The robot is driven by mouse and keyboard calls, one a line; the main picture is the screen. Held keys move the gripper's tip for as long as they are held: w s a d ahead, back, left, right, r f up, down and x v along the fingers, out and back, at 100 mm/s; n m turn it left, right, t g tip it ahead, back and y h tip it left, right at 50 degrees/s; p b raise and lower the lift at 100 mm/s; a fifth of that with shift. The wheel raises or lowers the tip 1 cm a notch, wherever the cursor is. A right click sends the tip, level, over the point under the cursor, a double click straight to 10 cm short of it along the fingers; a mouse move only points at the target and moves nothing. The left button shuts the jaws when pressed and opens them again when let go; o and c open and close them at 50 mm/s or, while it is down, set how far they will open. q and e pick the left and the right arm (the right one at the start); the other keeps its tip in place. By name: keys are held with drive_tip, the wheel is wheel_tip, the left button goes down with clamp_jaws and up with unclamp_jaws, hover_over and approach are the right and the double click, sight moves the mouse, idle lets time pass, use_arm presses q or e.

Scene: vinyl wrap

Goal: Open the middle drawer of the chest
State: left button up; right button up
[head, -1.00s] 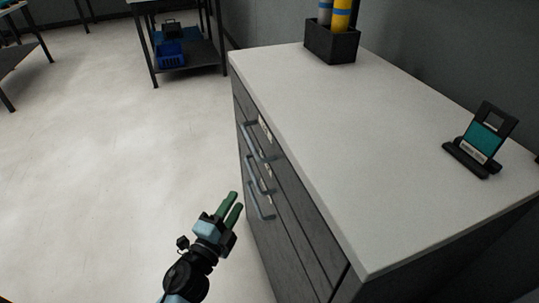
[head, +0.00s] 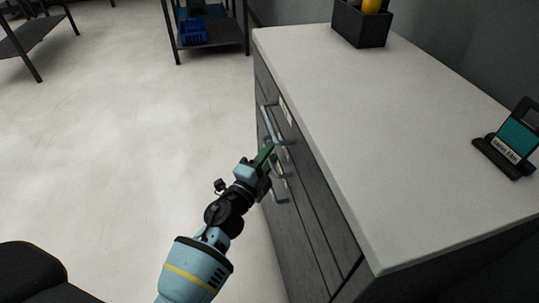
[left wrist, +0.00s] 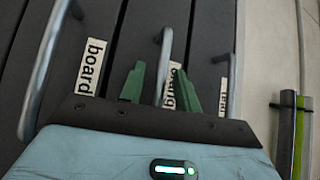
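The grey chest (head: 400,130) has a pale top and drawers facing left, which look shut. Each has a bar handle. My left gripper (head: 267,153) is at the drawer fronts, near the middle handle. In the left wrist view its green fingers (left wrist: 160,88) are apart, one on each side of the middle handle (left wrist: 163,60). They are not closed on it; I cannot tell how deep the bar sits between them. Another handle (left wrist: 45,70) is at the left beside a label reading "board", and a third (left wrist: 232,85) is at the right. My right gripper is out of view.
On the chest top stand a dark box (head: 362,24) with a yellow roll and a small stand with a teal card (head: 514,138). A shelf unit (head: 212,32) with blue bins stands behind. The floor (head: 120,130) left of the chest is clear.

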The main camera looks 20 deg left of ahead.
use_arm(q)
drive_tip(key=shift+w, duration=0.3)
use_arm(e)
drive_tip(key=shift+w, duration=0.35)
use_arm(q)
drive_tip(key=shift+r, duration=0.1)
clamp_jaws()
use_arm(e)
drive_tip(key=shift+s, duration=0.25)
